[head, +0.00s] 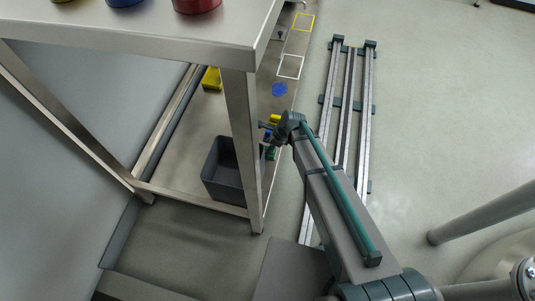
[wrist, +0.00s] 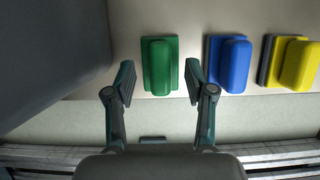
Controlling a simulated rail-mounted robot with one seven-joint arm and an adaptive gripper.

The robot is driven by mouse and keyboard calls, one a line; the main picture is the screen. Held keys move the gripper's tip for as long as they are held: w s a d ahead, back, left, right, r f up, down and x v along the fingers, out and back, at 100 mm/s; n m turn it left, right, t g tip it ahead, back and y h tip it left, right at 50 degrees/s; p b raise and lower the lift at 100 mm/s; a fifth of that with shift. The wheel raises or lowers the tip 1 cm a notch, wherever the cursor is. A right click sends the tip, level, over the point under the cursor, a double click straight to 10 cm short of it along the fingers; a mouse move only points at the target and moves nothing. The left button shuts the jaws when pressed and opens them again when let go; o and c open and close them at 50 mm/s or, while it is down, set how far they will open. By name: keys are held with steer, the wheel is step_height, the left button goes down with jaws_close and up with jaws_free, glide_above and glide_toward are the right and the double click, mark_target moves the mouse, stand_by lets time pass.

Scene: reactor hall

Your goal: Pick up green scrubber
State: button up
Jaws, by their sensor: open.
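The green scrubber (wrist: 160,64) lies on the light shelf surface in the wrist view, a green block with a rounded grip on top. My gripper (wrist: 159,82) is open, with one finger on each side of the scrubber's lower part in the picture. Gaps show between both fingers and the scrubber, and the wrist view does not show how far above it the fingers are. In the head view my gripper (head: 275,130) is at the edge of the lower shelf, and the green scrubber (head: 270,153) is mostly hidden behind it and the table leg.
A blue scrubber (wrist: 229,64) lies close right of the green one, then a yellow scrubber (wrist: 297,64). A dark grey bin (head: 222,170) stands to the left on the shelf (head: 190,118). The steel table leg (head: 241,150) stands beside my gripper. Floor rails (head: 347,110) run at right.

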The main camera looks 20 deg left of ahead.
steer(key=shift+x, duration=0.95)
jaws_close()
step_height(320, 180, up, 10)
steer(key=p, duration=0.4)
steer(key=shift+r, duration=0.1)
